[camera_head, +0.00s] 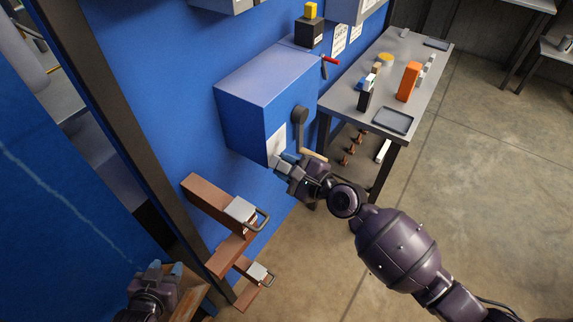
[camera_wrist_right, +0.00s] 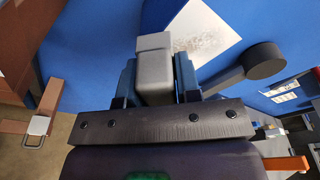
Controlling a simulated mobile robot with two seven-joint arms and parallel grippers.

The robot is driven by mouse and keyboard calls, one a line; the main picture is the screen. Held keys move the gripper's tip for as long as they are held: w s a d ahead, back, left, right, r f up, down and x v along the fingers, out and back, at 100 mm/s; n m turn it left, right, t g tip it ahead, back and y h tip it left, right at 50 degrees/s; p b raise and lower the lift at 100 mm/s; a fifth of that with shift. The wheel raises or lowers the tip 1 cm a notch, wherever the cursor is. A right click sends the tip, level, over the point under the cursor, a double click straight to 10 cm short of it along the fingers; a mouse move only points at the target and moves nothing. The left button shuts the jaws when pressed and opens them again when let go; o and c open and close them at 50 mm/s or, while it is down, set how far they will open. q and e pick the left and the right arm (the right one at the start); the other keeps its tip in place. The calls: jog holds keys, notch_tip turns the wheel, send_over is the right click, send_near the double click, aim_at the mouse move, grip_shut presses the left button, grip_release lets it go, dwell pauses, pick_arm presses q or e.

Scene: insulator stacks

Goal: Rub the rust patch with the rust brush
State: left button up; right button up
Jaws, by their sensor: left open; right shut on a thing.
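The rust patch (camera_wrist_right: 207,32) is a speckled grey-brown stain on a white panel on the blue cabinet's face. In the head view the white panel (camera_head: 276,143) shows partly, above my right gripper. My right gripper (camera_head: 287,165) is shut on a grey block-shaped tool, the rust brush (camera_wrist_right: 155,68), held between its blue fingers. The brush tip lies just beside the panel's lower-left part in the right wrist view; I cannot tell if it touches. My left gripper (camera_head: 165,268) is open and empty at the lower left of the head view.
The blue cabinet (camera_head: 262,85) has a dark crank lever (camera_head: 299,117) beside the panel, close to my right gripper. Brown brackets with padlock-like grey pieces (camera_head: 242,210) jut out at lower left. A grey table (camera_head: 395,60) with tools stands at the right.

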aim_at(279, 147)
jog(key=shift+w+a, duration=0.2)
jog(key=shift+a, duration=0.1)
jog(key=shift+w+a, duration=0.2)
jog(key=shift+a, duration=0.1)
jog(key=shift+w+a, duration=0.15)
jog(key=shift+a, duration=0.05)
dwell(0.4)
jog(key=shift+w+d+f+b, duration=0.1)
jog(key=shift+w+d+b, duration=0.8)
jog(key=shift+w, duration=0.4)
jog(key=shift+w+d, duration=0.25)
jog(key=shift+w, duration=0.05)
